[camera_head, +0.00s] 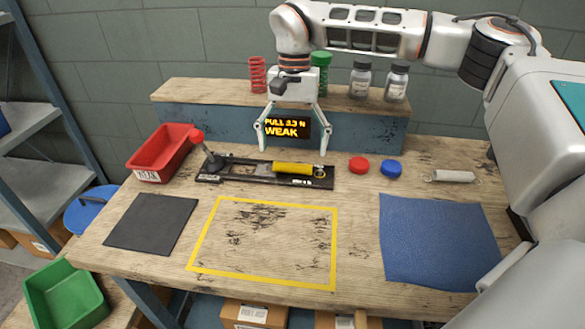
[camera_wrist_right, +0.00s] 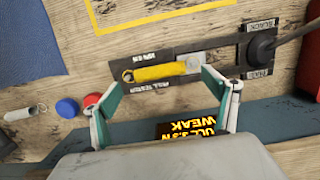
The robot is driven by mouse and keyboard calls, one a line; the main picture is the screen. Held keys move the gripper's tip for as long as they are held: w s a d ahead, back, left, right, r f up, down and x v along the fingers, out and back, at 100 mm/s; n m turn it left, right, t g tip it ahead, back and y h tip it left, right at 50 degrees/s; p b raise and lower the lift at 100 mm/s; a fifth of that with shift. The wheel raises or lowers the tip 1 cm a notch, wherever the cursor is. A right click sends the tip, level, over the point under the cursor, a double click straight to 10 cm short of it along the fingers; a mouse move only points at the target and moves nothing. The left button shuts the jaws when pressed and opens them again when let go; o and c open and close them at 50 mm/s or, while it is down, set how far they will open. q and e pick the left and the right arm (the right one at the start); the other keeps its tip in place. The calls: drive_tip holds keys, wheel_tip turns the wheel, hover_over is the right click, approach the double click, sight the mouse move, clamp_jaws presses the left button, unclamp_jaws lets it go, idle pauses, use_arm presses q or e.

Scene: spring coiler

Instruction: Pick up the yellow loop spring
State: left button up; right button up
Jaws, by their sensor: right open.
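The yellow loop spring (camera_head: 292,168) lies lengthwise on a black tester (camera_head: 240,178) in the middle of the bench. A metal loop shows at its right end in the head view. In the right wrist view the spring (camera_wrist_right: 163,72) lies just beyond the fingers, with a loop at each end. My right gripper (camera_head: 293,151) is open and empty, pointing down above and behind the spring. My left gripper is not in view.
A display (camera_head: 287,128) reading "PULL 3.3 N WEAK" stands behind the tester, between my fingers. A red-knobbed lever (camera_head: 208,155) and red bin (camera_head: 160,150) are left. Red (camera_head: 359,165) and blue caps (camera_head: 391,168) and a pale spring (camera_head: 452,176) are right. The yellow-taped area (camera_head: 262,240) is empty.

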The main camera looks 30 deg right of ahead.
wheel_tip(320, 180, down, 4)
drive_tip(key=shift+s+b, duration=0.1)
drive_tip(key=shift+b, duration=0.25)
drive_tip(key=shift+a, duration=0.1)
drive_tip(key=shift+c, duration=0.3)
drive_tip(key=c, duration=1.3)
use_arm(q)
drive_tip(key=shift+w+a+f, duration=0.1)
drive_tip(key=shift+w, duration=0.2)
use_arm(e)
drive_tip(key=shift+o, duration=0.2)
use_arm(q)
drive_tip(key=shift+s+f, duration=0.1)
use_arm(e)
wheel_tip(320, 180, up, 13)
drive_tip(key=p, duration=0.3)
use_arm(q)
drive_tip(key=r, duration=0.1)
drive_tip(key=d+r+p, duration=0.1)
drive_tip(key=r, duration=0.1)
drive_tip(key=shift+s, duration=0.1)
use_arm(e)
wheel_tip(320, 180, up, 7)
hover_over(293, 164)
